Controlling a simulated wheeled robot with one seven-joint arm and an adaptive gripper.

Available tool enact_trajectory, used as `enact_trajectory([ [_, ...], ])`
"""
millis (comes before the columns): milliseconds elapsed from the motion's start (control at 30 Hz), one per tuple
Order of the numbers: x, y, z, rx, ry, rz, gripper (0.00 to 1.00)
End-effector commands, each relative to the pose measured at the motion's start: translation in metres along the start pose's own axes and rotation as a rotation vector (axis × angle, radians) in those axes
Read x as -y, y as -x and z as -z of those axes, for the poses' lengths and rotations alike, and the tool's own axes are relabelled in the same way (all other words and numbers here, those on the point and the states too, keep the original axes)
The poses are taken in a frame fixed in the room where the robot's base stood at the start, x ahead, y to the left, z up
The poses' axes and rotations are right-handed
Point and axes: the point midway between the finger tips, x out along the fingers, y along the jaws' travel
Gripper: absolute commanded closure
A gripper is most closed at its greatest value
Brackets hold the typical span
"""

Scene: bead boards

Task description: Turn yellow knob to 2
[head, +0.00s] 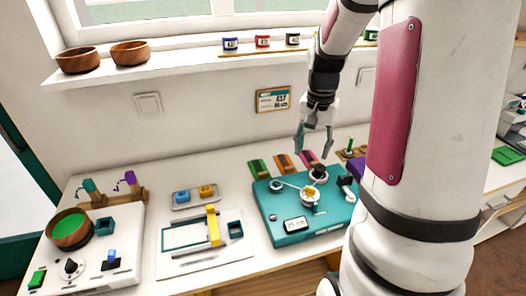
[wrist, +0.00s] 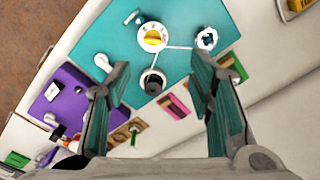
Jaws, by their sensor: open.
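The yellow knob (head: 311,191) sits on a white dial on the teal board (head: 290,236). In the wrist view the yellow knob (wrist: 153,37) shows near the top middle, with small marks around its white dial; I cannot read where it points. My gripper (head: 313,152) hangs above the back of the teal board, pointing down. It is open and empty, apart from the knob. In the wrist view my gripper's teal fingers (wrist: 160,90) stand wide apart, with a black knob (wrist: 152,82) seen between them. The knob lies beyond the fingertips.
White lines join the dial to a white ring (wrist: 207,38) and other fittings on the teal board. A purple board (wrist: 70,105) lies beside it. A white board with a yellow bar (head: 213,226) stands to the left. Colored blocks (head: 283,163) line the back.

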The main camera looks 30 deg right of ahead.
Motion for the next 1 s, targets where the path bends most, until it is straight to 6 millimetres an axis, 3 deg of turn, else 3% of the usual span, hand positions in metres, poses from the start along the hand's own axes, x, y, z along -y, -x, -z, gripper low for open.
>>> enact_trajectory([
  [133, -0.011, -0.017, 0.013, 0.022, -0.059, -0.011, 0.52],
  [367, -0.013, -0.036, 0.014, 0.028, -0.066, -0.014, 0.52],
  [800, -0.014, -0.119, 0.011, 0.029, -0.065, -0.014, 0.52],
  [1000, -0.014, -0.145, 0.011, 0.026, -0.064, -0.014, 0.52],
])
